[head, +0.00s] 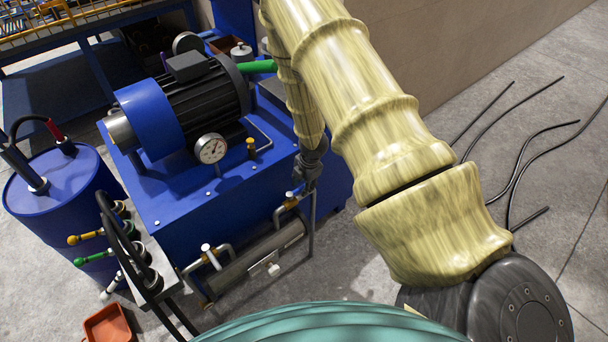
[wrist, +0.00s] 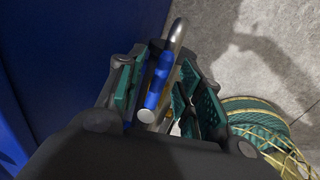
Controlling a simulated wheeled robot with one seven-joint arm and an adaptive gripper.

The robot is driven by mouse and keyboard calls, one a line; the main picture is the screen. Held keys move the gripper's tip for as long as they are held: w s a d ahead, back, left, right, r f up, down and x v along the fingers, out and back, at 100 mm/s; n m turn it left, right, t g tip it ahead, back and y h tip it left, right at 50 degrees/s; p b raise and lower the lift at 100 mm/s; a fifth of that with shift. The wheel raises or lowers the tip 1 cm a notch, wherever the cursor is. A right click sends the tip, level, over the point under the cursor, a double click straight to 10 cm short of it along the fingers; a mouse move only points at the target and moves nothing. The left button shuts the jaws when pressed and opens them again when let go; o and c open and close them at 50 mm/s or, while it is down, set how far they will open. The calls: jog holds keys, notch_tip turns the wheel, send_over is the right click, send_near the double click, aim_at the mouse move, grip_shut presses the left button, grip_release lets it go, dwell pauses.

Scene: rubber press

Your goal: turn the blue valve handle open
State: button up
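In the wrist view the blue valve handle (wrist: 158,82) is a short blue bar with a pale round end, beside a curved silver pipe (wrist: 177,33). My gripper (wrist: 163,62) has its green-padded fingers apart, one on each side of the handle. A gap shows between the handle and the right finger; whether the left finger touches it I cannot tell. In the head view my gripper (head: 309,162) is small and dark, pointing down at the right end of the blue press unit (head: 230,185). I cannot make out the blue handle there.
A motor (head: 190,105) and a pressure gauge (head: 210,148) sit on the blue unit. A blue drum (head: 65,185) and black hoses stand at the left. An orange tray (head: 107,325) lies on the floor. Loose black cables (head: 510,185) lie on the floor at right.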

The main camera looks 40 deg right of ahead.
jog(key=shift+r, duration=0.1)
notch_tip(320, 180, up, 12)
jog(key=s, duration=0.2)
jog(key=shift+s+f, duration=0.2)
jog(key=shift+f, duration=0.05)
dwell(0.3)
jog(key=shift+d, duration=0.1)
dwell(0.4)
jog(key=s+a+f+m+g+y, duration=0.1)
jog(key=s+a+f+m+y, duration=0.1)
jog(key=s+a+f+m, duration=1.2)
jog(key=s+a+f+m+h, duration=0.1)
jog(key=s+a+m, duration=0.1)
jog(key=s, duration=0.6)
jog(key=s+a+f+m+g+h, duration=0.1)
jog(key=s+a+f+m, duration=0.1)
jog(key=s+a, duration=0.3)
jog(key=s+m, duration=0.1)
jog(key=s, duration=0.3)
jog(key=shift+s, duration=0.25)
